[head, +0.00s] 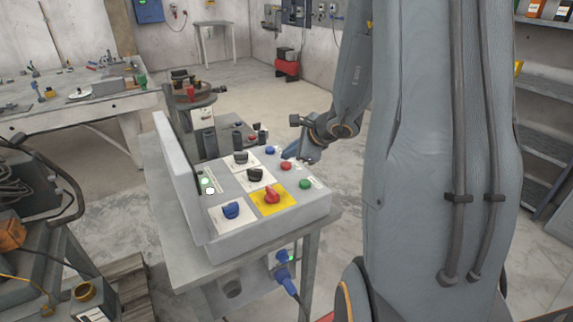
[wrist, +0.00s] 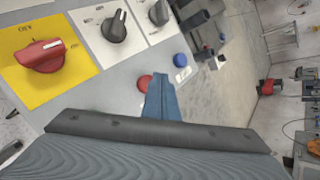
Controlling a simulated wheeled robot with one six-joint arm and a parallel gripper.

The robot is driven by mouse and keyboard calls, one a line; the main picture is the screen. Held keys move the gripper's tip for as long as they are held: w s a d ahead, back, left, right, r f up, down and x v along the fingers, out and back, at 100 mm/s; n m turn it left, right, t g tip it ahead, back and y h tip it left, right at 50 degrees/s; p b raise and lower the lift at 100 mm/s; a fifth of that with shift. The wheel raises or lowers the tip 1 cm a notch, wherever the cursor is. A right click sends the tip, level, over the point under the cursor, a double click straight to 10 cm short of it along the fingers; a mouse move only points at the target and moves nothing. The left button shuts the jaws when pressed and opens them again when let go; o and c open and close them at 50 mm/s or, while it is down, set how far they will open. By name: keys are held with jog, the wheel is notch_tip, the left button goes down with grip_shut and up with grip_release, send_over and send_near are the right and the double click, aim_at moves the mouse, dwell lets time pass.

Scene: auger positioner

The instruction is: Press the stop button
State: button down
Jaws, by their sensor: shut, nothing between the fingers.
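The grey control box (head: 235,241) stands on a small metal table. A red push button (head: 286,166), which looks like the stop button, sits on its right side between a blue button (head: 270,150) and a green button (head: 305,183). My gripper (head: 290,154) is shut and empty, its tips close to the red and blue buttons. In the wrist view the blue-grey fingers (wrist: 159,80) partly cover the red button (wrist: 144,83). The blue button (wrist: 180,60) is beyond them. Whether the tips touch the red button cannot be told. The green button is hidden there.
A red knob on a yellow plate (head: 260,205), a blue knob (head: 231,210) and black knobs (head: 255,174) stand up from the box left of the buttons. An upright grey panel (head: 175,170) borders its left. Open floor lies behind.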

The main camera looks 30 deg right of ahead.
aim_at(289, 166)
jog(key=shift+f+b, duration=0.9)
jog(key=shift+b, duration=0.3)
dwell(0.8)
jog(key=shift+r, duration=0.15)
jog(key=shift+r+p, duration=0.6)
jog(key=shift+r, duration=0.2)
jog(key=shift+r+p, duration=1.8)
jog(key=shift+r, duration=0.75)
jog(key=shift+f, duration=0.1)
